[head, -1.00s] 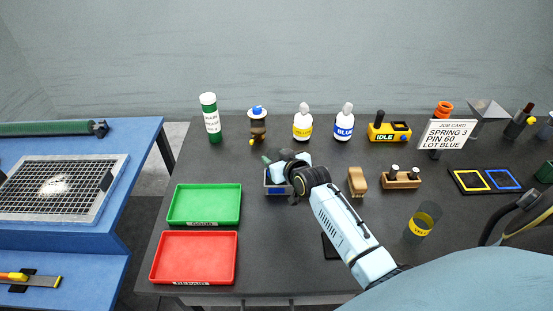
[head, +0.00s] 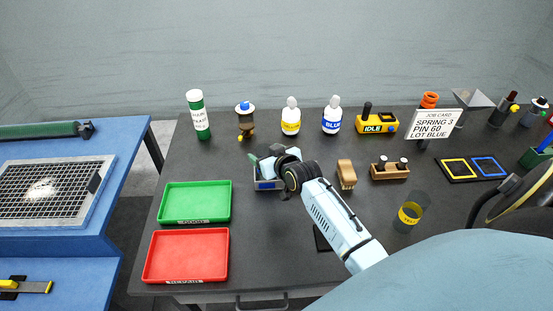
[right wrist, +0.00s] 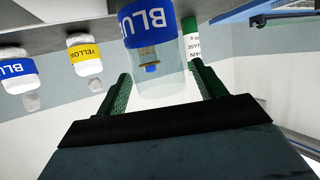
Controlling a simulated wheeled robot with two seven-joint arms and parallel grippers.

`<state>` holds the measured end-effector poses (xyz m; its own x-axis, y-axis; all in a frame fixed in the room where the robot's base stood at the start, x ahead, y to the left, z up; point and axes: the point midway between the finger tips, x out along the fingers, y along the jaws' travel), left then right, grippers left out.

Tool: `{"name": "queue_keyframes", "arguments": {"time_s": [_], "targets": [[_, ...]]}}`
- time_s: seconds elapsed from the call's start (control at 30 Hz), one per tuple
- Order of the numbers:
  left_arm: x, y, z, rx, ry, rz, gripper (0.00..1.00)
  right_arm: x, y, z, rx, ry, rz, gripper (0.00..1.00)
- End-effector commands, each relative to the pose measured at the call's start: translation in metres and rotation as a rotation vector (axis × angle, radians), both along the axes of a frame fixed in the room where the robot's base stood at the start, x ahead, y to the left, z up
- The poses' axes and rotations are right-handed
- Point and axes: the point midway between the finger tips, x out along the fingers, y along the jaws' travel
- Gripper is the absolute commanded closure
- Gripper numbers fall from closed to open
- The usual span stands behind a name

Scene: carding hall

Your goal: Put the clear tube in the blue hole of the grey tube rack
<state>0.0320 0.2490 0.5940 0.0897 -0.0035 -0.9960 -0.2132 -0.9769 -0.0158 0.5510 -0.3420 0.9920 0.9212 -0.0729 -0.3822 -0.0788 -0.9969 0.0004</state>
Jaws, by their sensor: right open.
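A clear tube with a blue BLUE label (right wrist: 160,72) stands between the two green fingers of my right gripper in the right wrist view, with small gaps visible at its sides. My left gripper is not in view.
A clear tube with a yellow label (head: 410,212) stands at right. A wooden brush (head: 346,174) and a wooden pin block (head: 390,171) are right of my wrist. Green (head: 195,203) and red trays (head: 186,255) lie left. Bottles (head: 332,115) line the back.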

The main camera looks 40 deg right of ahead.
Motion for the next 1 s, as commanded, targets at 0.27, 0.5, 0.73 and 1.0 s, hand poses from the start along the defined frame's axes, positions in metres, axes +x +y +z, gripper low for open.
{"name": "queue_keyframes", "arguments": {"time_s": [0.27,0.5,0.73,1.0], "targets": [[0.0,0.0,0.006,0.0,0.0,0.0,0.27,-0.046,0.004,0.018,-0.001,0.002,-0.001,0.3],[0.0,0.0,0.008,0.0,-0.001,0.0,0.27,-0.084,0.007,0.034,-0.001,0.001,0.0,0.3],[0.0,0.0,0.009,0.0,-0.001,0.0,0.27,-0.102,0.008,0.042,0.001,0.001,0.0,0.3],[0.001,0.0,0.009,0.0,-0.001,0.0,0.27,-0.104,0.008,0.043,0.001,0.001,0.0,0.3]]}}
